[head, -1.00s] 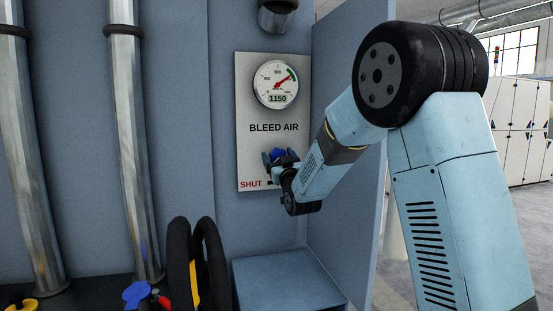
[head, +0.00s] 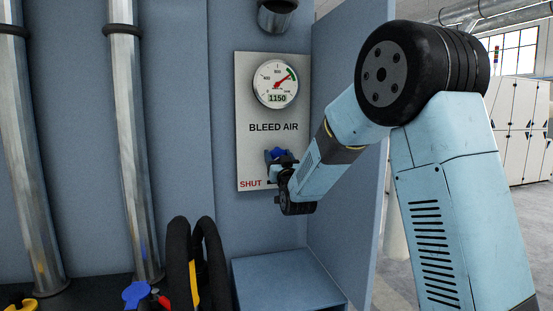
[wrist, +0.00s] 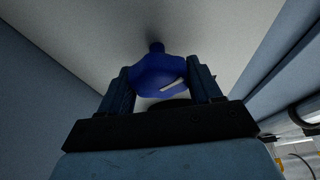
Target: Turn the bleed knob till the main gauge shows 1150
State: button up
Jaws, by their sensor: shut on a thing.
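The main gauge (head: 275,81) is a round white dial on a pale panel (head: 255,118) marked BLEED AIR. Its digital window reads 1150, and its red needle points up and right, near a green arc. The bleed knob (head: 277,154) is blue, low on the same panel, right of and above the red word SHUT. My gripper (head: 279,163) is at the knob and partly hides it. In the wrist view, my gripper (wrist: 160,88) has its two fingers shut on the sides of the blue knob (wrist: 156,72), which bears a white mark.
A blue cabinet side panel (head: 345,130) stands right of the gauge panel, close to my arm. A blue box ledge (head: 285,280) is below.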

jog(key=o, duration=1)
jog(key=v, duration=1.3)
jog(key=shift+s+f, duration=0.25)
jog(key=shift+s, duration=0.05)
jog(key=shift+d, duration=0.1)
